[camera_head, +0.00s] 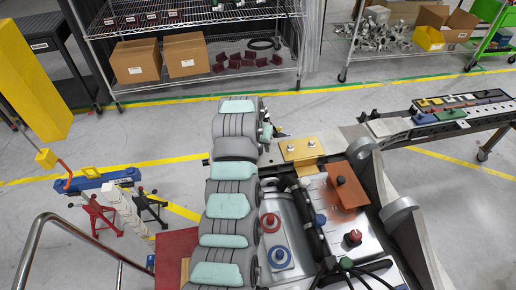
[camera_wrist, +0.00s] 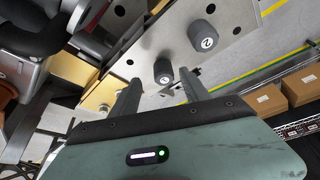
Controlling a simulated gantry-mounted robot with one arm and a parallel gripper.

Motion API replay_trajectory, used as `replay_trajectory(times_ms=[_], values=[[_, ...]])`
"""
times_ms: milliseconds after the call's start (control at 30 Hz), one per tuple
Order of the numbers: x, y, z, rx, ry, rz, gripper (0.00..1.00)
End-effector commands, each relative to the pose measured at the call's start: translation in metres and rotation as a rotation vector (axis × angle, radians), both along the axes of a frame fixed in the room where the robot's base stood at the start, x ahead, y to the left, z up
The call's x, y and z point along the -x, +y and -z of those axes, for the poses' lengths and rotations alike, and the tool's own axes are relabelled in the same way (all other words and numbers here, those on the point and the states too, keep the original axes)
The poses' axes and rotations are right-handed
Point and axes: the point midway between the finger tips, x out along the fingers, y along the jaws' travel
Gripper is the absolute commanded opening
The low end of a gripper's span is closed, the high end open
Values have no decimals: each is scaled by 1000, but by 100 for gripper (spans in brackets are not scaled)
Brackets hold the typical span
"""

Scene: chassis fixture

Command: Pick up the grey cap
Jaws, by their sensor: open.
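Two dark grey round caps with a pale mark on the end show in the wrist view. One grey cap (camera_wrist: 163,71) appears in line with the gap between my fingertips; whether it is between them or beyond them I cannot tell. The other grey cap (camera_wrist: 203,36) is farther up, by a pale metal plate (camera_wrist: 237,17) with holes. My gripper (camera_wrist: 159,77) is open, its two dark fingers apart, and I see nothing held. In the head view my arm hides most of the area around the gripper, and I cannot make out the caps clearly there.
In the head view the chassis holds a yellow block (camera_head: 301,149), an orange block (camera_head: 347,186), a red knob (camera_head: 353,238) and a blue ring-based knob (camera_head: 280,257). Black cables (camera_head: 346,265) lie at the front. A wire shelf (camera_head: 200,88) with cardboard boxes stands behind.

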Motion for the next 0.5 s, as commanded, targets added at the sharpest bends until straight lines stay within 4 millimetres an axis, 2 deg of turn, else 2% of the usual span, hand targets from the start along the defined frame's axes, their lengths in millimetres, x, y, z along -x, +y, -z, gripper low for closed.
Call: replay_trajectory(times_ms=[500], values=[[-21,-2,36,-1,2,-1,54]])
